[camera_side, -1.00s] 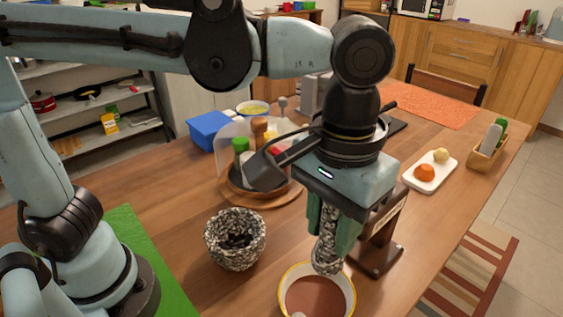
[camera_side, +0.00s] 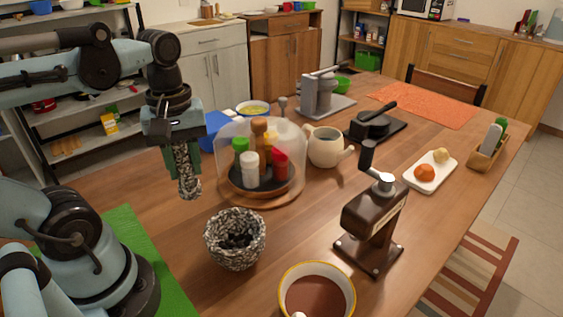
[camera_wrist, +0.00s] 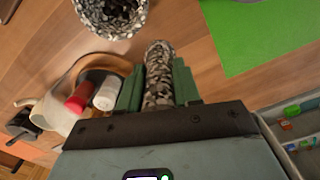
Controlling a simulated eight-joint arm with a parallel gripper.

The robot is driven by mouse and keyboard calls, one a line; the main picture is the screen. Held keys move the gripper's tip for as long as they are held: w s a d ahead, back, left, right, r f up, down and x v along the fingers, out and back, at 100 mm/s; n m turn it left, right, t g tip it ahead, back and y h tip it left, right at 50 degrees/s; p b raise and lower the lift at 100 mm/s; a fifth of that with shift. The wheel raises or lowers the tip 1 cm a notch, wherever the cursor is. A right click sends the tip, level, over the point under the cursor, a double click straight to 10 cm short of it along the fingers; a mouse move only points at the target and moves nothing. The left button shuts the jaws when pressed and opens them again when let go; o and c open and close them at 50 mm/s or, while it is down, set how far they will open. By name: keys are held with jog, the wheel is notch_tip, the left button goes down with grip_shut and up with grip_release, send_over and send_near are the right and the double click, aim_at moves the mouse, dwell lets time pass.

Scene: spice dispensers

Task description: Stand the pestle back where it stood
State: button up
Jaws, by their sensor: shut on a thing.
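The pestle (camera_side: 187,172) is speckled black and white stone. My gripper (camera_side: 181,158) is shut on it and holds it near upright, above the left part of the table. In the wrist view the pestle (camera_wrist: 158,75) lies between the green fingers of my gripper (camera_wrist: 158,86). The matching speckled mortar (camera_side: 235,240) stands on the table, to the right of and nearer than the pestle in the side view. It holds dark pieces. It also shows at the top of the wrist view (camera_wrist: 78,13). The pestle is apart from the mortar.
A domed spice carousel (camera_side: 262,199) stands right of the pestle. A brown grinder (camera_side: 372,222), a bowl of brown powder (camera_side: 284,300) and a cream jug (camera_side: 326,147) stand further right. A green mat (camera_side: 150,252) lies at left. Bare wood lies between mat and mortar.

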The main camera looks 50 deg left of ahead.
jog(key=shift+s+a+f+n, duration=0.7)
jog(key=shift+s+f, duration=0.2)
jog(key=shift+f, duration=0.95)
jog(key=shift+s+a+f+n, duration=0.65)
jog(key=shift+s+f, duration=0.2)
jog(key=shift+f, duration=0.95)
jog(key=shift+s+a+f+n, duration=0.6)
jog(key=shift+s+f+n, duration=0.25)
jog(key=shift+f, duration=1)
jog(key=shift+f, duration=0.15)
jog(key=o, duration=1.1)
jog(key=shift+c, duration=0.2)
notch_tip(320, 180, up, 12)
jog(key=w+d+f+m+t, duration=0.1)
jog(key=w+d+m+t, duration=0.2)
jog(key=w+m, duration=0.4)
jog(key=w+d+f+m+t, duration=0.2)
jog(key=w+d+m+t, duration=0.2)
jog(key=w+m, duration=0.3)
jog(key=d+m, duration=0.1)
jog(key=m, duration=0.3)
jog(key=shift+w, duration=0.2)
